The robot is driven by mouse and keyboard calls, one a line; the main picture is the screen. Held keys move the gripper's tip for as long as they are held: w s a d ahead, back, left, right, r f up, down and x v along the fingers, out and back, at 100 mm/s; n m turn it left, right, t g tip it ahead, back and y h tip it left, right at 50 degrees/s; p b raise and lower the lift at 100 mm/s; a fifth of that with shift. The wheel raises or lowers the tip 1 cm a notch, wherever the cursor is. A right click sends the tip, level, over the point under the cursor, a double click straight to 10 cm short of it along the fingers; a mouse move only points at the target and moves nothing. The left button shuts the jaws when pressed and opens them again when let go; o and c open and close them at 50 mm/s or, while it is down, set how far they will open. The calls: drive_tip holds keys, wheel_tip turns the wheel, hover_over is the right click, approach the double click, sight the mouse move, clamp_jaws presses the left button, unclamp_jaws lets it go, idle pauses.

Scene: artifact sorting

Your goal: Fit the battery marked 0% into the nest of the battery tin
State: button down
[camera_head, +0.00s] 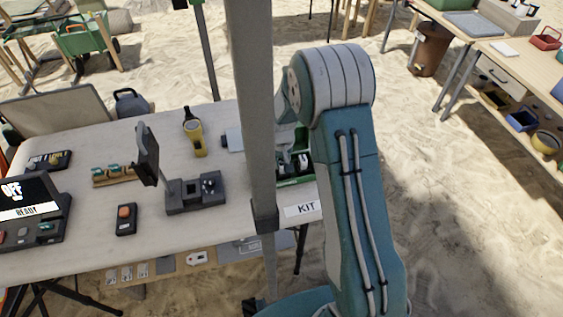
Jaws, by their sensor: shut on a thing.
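My gripper (287,163) is mostly hidden behind the grey post and my own arm. Its dark fingers show only in part, low over a green open container (296,182) at the right end of the table. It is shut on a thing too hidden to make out. Small dark and pale items show in the green container, beside or under the fingers. I cannot tell whether the container is the battery tin. No 0% mark is readable, and I cannot pick out the battery or the nest.
A white KIT label (303,209) is at the table's front right edge. The grey post (252,110) blocks some view.

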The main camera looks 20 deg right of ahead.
sight(282, 161)
drive_tip(key=shift+d, duration=0.1)
drive_tip(key=shift+c, duration=2.4)
unclamp_jaws()
drive_tip(key=shift+d+f, duration=0.1)
drive_tip(key=shift+r, duration=0.25)
wheel_tip(282, 161, up, 12)
drive_tip(key=s+r+t, duration=0.3)
drive_tip(key=s+r, duration=0.9)
drive_tip(key=r, duration=0.2)
drive_tip(key=s+r+t, duration=0.2)
drive_tip(key=s+r, duration=0.2)
drive_tip(key=s, duration=1.1)
drive_tip(key=shift+s+t, duration=0.3)
drive_tip(key=shift+s, duration=0.05)
